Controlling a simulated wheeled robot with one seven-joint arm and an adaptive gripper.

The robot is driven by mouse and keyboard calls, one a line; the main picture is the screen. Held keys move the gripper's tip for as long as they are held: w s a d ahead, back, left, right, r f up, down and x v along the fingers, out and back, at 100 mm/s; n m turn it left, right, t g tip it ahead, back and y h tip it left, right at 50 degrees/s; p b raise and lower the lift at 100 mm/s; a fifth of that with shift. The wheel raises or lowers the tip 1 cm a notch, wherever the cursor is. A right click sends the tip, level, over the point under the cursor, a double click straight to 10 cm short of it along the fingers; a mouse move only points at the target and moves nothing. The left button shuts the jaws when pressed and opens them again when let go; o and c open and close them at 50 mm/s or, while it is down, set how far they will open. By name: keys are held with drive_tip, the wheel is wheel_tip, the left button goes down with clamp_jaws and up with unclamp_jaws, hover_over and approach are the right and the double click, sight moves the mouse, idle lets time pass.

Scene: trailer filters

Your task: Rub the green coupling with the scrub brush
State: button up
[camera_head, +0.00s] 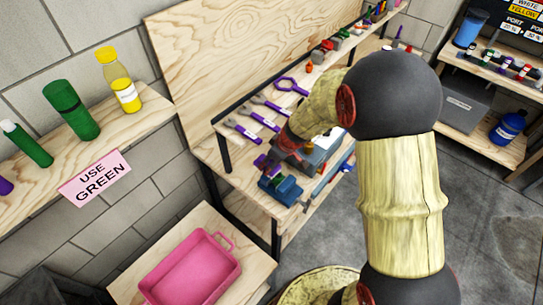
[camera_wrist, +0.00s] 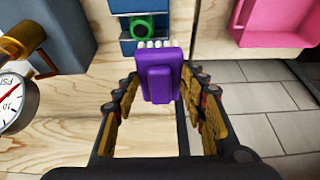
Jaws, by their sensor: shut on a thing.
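My gripper (camera_wrist: 160,84) is shut on the purple scrub brush (camera_wrist: 160,70), with its white bristles pointing away from me. The green coupling (camera_wrist: 143,27) sits in a blue vise (camera_wrist: 124,8) straight ahead of the brush. The bristles appear just short of the coupling's near edge in the wrist view; I cannot tell if they touch. In the head view my gripper (camera_head: 276,152) is over the workbench near the blue vise (camera_head: 284,190).
A pressure gauge (camera_wrist: 14,100) with a brass fitting stands left of my gripper. A pink tray (camera_head: 192,272) sits on a low wooden table. A "USE GREEN" sign (camera_head: 95,179) hangs from a shelf with bottles.

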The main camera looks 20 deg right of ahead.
drive_tip(key=shift+r+p, duration=0.9)
drive_tip(key=shift+r, duration=0.8)
drive_tip(key=shift+f, duration=0.15)
